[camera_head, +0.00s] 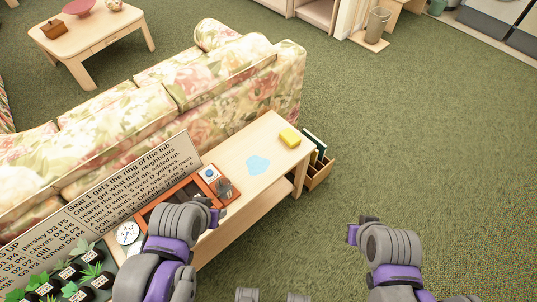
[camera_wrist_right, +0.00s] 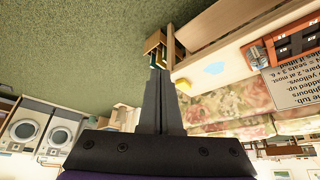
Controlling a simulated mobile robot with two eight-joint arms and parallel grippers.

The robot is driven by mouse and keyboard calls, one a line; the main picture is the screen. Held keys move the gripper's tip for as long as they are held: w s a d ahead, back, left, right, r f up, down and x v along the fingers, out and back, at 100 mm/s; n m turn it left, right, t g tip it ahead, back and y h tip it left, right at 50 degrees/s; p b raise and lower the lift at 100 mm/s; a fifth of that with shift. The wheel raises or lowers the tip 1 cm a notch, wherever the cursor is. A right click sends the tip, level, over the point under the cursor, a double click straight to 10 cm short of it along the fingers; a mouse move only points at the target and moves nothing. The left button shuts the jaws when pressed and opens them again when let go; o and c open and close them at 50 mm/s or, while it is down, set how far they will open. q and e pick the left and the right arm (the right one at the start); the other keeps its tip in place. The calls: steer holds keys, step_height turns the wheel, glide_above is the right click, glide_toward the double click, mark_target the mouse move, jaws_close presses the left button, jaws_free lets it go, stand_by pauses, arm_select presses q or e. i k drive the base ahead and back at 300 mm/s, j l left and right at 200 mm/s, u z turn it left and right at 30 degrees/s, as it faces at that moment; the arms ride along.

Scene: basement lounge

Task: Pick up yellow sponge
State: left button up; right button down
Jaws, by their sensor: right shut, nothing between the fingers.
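The yellow sponge (camera_head: 289,137) lies on top of the long low wooden table (camera_head: 238,145), near its far right end. It also shows in the right wrist view (camera_wrist_right: 183,86), just right of my fingers. My right gripper (camera_wrist_right: 160,74) is shut and empty; its fingers lie together. In the head view the right arm is over the floor, right of the table, and its fingers are mostly hidden.
A light blue patch (camera_head: 258,164) lies on the table near the sponge. A wooden crate with upright items (camera_head: 318,174) stands on the floor by the table's end. A floral sofa (camera_head: 235,82) runs behind the table. Potted herbs (camera_head: 70,272) and a text board (camera_head: 130,185) are at left. Green carpet at right is clear.

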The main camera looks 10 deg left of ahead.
mark_target(288, 135)
steer(key=u, duration=1.15)
steer(key=l+u, duration=1.2)
steer(key=l, duration=0.2)
steer(key=k+l+u, duration=0.2)
steer(key=l+u, duration=0.15)
steer(key=l, duration=0.3)
steer(key=k+l, duration=0.15)
steer(key=l, duration=0.2)
steer(key=k+l, duration=0.1)
steer(key=l, duration=0.25)
steer(key=k+l, duration=0.15)
steer(key=l, duration=0.2)
steer(key=k+l, duration=0.1)
steer(key=l, duration=0.25)
steer(key=u, duration=0.05)
